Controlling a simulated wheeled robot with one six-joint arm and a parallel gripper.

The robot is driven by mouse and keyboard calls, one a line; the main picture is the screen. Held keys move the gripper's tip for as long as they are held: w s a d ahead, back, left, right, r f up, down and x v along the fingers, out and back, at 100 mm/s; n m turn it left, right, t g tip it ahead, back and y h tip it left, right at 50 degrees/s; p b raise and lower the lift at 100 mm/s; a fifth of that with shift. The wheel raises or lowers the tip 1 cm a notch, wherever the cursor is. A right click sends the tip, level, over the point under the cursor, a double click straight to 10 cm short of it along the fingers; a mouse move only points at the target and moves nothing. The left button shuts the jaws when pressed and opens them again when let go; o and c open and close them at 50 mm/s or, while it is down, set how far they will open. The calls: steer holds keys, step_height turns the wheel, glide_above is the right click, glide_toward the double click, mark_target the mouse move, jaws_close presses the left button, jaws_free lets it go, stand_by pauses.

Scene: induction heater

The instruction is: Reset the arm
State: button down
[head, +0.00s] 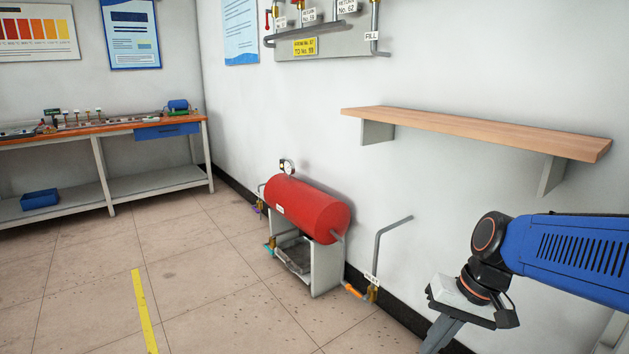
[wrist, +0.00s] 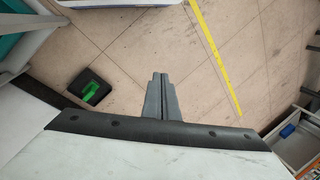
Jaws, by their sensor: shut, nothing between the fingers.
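My arm, blue with dark joints, reaches in from the right edge of the head view. My gripper (head: 437,342) hangs at its end, pointing down over the floor at the lower right. In the wrist view the two grey fingers of my gripper (wrist: 159,78) lie together, shut, with nothing between them. The floor shows beyond the fingertips. The lowest part of the fingers is cut off by the bottom of the head view.
A red tank (head: 308,207) on a stand is by the wall, with a bent grey pipe (head: 379,246) right of it. A wooden shelf (head: 470,130) juts out above. A workbench (head: 100,128) stands at the left. The wrist view shows a black-and-green object (wrist: 90,88) on the floor.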

steer(key=s+d+r+n+t+h, duration=0.2)
steer(key=s+d+t+h, duration=0.1)
steer(key=s+d, duration=0.3)
steer(key=shift+s+r+t+h, duration=0.3)
steer(key=shift+s+r+t, duration=0.05)
steer(key=shift+s+t, duration=0.25)
steer(key=c, duration=2.4)
jaws_free()
steer(key=shift+c, duration=0.2)
